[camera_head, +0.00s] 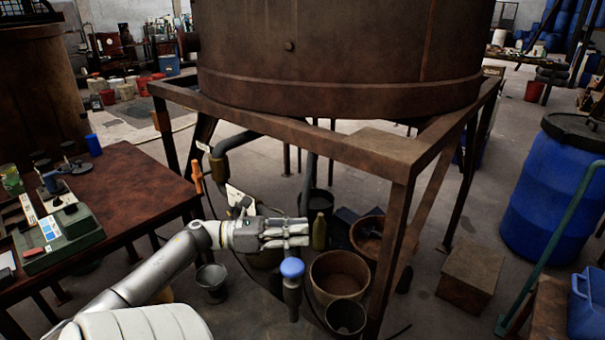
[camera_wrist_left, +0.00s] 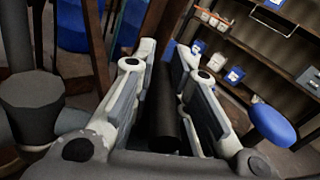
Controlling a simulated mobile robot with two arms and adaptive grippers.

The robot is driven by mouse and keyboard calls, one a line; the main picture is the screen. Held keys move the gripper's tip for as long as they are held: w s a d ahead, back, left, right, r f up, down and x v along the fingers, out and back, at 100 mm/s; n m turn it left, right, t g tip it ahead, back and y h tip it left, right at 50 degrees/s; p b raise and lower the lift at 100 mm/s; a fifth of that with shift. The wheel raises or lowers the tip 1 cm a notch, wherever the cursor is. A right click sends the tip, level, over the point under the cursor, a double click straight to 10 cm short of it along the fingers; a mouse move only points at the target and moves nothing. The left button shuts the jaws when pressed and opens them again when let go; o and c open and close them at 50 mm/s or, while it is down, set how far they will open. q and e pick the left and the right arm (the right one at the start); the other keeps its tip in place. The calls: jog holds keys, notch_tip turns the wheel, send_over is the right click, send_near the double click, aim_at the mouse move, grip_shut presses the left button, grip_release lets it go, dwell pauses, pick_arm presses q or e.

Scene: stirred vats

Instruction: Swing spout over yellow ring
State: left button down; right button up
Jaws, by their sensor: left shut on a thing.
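My left gripper (camera_head: 300,232) is under the big brown vat (camera_head: 340,50), inside its rusty stand. In the left wrist view, its fingers (camera_wrist_left: 165,85) are closed around a dark round bar (camera_wrist_left: 163,115). I cannot tell if this bar is part of the spout. A dark curved pipe (camera_head: 235,141) runs beneath the vat, behind and above the gripper. A grey upright piece with a blue rounded top (camera_head: 292,268) is just below the fingers. I cannot make out a yellow ring in either view. My right gripper is not in view.
The rusty stand (camera_head: 398,162) has a leg close right of the gripper. Below are a wide brown tub (camera_head: 338,277), a dark bucket (camera_head: 346,318) and a grey bucket (camera_head: 212,282). A work table (camera_head: 135,190) is left; a blue drum (camera_head: 550,195) is right.

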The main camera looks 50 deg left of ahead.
pick_arm(q)
jog(key=c, duration=1.7)
grip_release()
jog(key=shift+s+f, duration=0.2)
jog(key=shift+f, duration=0.1)
jog(key=shift+o, duration=1.4)
jog(key=shift+s+r, duration=0.15)
jog(key=shift+s, duration=0.05)
jog(key=shift+w, duration=0.15)
jog(key=v, duration=1.2)
jog(key=shift+r, duration=0.1)
